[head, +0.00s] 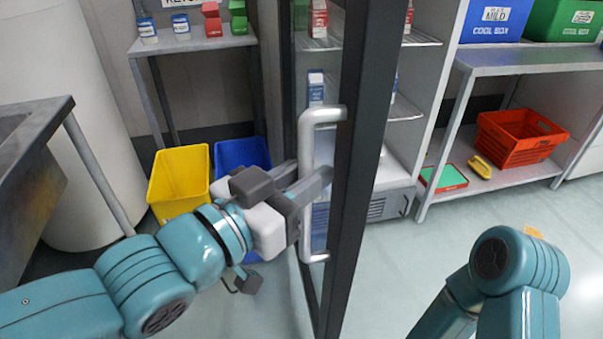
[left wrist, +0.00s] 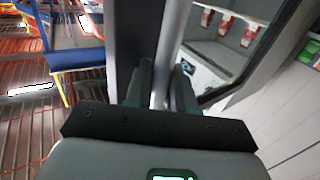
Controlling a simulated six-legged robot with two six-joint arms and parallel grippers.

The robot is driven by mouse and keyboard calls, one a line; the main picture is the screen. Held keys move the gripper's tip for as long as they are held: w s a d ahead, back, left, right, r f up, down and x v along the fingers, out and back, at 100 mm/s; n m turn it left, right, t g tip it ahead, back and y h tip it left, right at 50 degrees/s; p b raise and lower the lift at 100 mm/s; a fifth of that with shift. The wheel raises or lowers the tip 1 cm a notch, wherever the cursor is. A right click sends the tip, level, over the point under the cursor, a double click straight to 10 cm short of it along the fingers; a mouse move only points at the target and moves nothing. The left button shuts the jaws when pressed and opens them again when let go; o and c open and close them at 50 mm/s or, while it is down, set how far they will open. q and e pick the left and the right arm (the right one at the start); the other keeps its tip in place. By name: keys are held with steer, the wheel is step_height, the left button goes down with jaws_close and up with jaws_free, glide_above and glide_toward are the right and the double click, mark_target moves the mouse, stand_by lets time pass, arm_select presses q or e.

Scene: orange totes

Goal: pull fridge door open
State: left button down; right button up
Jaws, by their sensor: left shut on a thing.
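The fridge door (head: 357,170) has a dark frame with glass and stands ajar, its edge turned towards me. Its pale vertical bar handle (head: 307,145) is on the near side. My left gripper (head: 312,183) is shut on the handle at about mid-height, with its fingers either side of the bar. In the left wrist view, the fingers (left wrist: 161,88) flank the bar. The fridge (head: 415,90) shows lit shelves with cartons behind and right of the door. My right gripper is out of view; only part of that arm shows at lower right.
Yellow (head: 180,178) and blue (head: 240,154) bins stand on the floor behind my left gripper, under a shelf (head: 190,44) of cartons. The floor right of the door is clear.

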arm_select(q)
steer(key=shift+r, duration=0.1)
steer(key=c, duration=1.1)
jaws_free()
steer(key=shift+w, duration=0.1)
steer(key=p+v, duration=0.3)
steer(key=v, duration=0.9)
